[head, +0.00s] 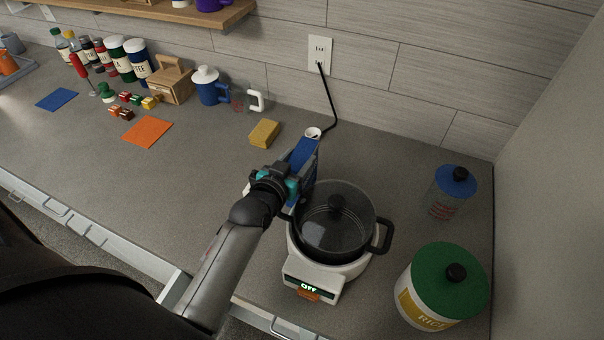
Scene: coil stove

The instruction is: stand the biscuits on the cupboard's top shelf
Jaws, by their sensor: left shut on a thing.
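My left gripper (290,176) reaches in from the lower left and is shut on a blue box-like packet (303,150). The packet is held tilted, just behind and left of the pot, partly hidden by the gripper. It appears to be the biscuits, but no label is readable. I cannot tell whether it clears the counter. The cupboard cannot be made out in this view. My right gripper is not in view.
A lidded pot (335,225) sits on a coil stove (312,278) reading OFF, close beside the gripper. A yellow sponge (264,133) lies behind. A rice canister (440,285) and blue-lidded jar (450,193) stand right. A wooden shelf (150,12) is upper left.

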